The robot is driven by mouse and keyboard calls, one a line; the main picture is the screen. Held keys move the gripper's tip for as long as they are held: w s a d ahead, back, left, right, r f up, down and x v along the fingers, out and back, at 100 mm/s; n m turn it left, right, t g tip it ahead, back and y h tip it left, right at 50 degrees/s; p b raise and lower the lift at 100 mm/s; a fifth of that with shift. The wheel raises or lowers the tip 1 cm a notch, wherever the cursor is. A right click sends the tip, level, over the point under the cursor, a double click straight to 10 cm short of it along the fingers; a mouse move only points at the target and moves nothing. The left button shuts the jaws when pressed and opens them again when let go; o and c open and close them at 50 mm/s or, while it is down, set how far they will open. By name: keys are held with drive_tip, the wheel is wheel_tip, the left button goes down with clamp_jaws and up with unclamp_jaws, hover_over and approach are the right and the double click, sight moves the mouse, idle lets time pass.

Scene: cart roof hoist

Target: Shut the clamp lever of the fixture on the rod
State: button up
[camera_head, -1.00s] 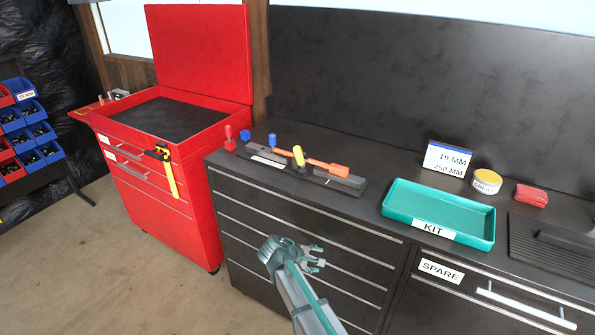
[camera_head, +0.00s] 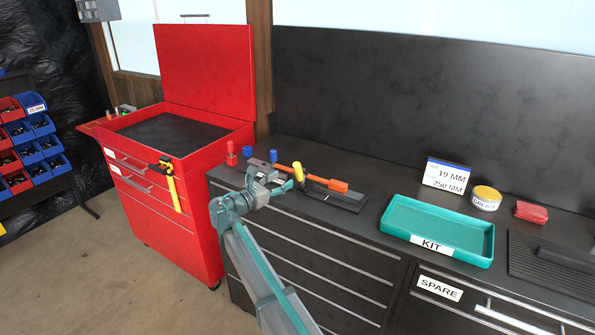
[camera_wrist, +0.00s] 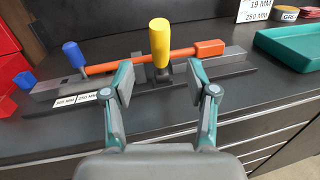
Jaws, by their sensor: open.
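The fixture (camera_head: 349,196) is a long dark rail with grey blocks on the black cabinet top; the wrist view also shows it (camera_wrist: 240,74). An orange rod (camera_head: 325,182) lies along it and also shows in the wrist view (camera_wrist: 185,53). The yellow clamp lever (camera_head: 299,171) stands roughly upright at the rod's middle; in the wrist view (camera_wrist: 160,40) it rises beyond the fingers. My gripper (camera_wrist: 160,80) is open and empty in front of the lever, one finger to each side in the picture. Contact with the lever cannot be told.
Blue-handled (camera_wrist: 73,54) and red (camera_head: 231,152) items stand at the fixture's left end. A teal KIT tray (camera_head: 440,225), a size sign (camera_head: 446,176), a yellow-lidded tin (camera_head: 486,198) and a red cloth (camera_head: 531,211) are to the right. The red tool cart (camera_head: 195,200) stands left.

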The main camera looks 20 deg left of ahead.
sight(295, 172)
drive_tip(key=p+x, duration=0.2)
drive_tip(key=x, duration=0.6)
drive_tip(key=shift+w+d, duration=0.15)
drive_tip(key=shift+w, duration=0.05)
clamp_jaws()
